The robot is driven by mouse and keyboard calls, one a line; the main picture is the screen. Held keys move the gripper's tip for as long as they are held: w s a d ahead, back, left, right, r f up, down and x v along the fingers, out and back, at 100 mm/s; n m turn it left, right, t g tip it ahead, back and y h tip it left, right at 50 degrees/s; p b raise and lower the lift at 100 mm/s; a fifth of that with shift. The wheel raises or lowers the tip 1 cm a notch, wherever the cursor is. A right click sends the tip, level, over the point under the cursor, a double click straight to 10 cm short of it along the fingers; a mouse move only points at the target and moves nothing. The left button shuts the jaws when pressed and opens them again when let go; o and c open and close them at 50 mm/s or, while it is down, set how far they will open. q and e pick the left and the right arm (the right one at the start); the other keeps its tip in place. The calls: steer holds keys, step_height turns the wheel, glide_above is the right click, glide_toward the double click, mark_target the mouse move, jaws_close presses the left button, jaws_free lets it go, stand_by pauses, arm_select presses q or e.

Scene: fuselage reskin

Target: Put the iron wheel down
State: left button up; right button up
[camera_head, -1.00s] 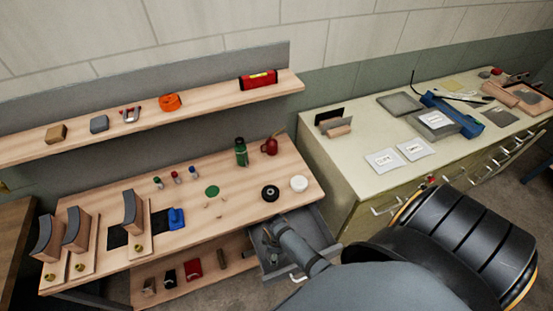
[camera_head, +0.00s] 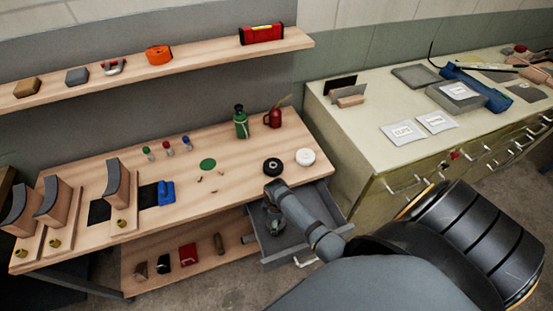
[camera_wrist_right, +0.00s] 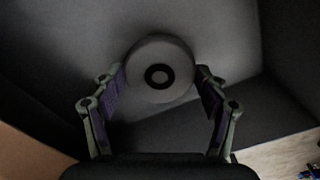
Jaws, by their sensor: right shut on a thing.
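The iron wheel (camera_wrist_right: 160,68), a grey disc with a dark ring at its middle, is between the two fingers of my right gripper (camera_wrist_right: 160,88) in the right wrist view. The gripper is shut on it. In the head view my right gripper (camera_head: 271,220) reaches into the open grey drawer (camera_head: 305,222) under the bench's right end. The wheel is hard to make out there. Grey drawer surfaces lie behind the wheel in the wrist view; I cannot tell whether it touches them. My left gripper is not in view.
A black wheel (camera_head: 272,166) and a white wheel (camera_head: 305,157) sit on the wooden bench (camera_head: 232,185) above the drawer. A green bottle (camera_head: 240,122) and a red can (camera_head: 273,117) stand behind them. A cream cabinet (camera_head: 365,150) stands close on the right.

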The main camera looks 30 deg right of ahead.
steer(key=shift+w+f, duration=0.15)
steer(key=shift+f, duration=0.4)
steer(key=shift+r, duration=0.2)
steer(key=shift+f, duration=0.15)
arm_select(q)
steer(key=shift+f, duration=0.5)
arm_select(e)
steer(key=o, duration=1.8)
steer(key=shift+c, duration=0.2)
arm_select(q)
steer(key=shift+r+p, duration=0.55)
steer(key=shift+p, duration=0.05)
arm_select(e)
step_height(320, 180, up, 12)
steer(key=shift+s, duration=0.2)
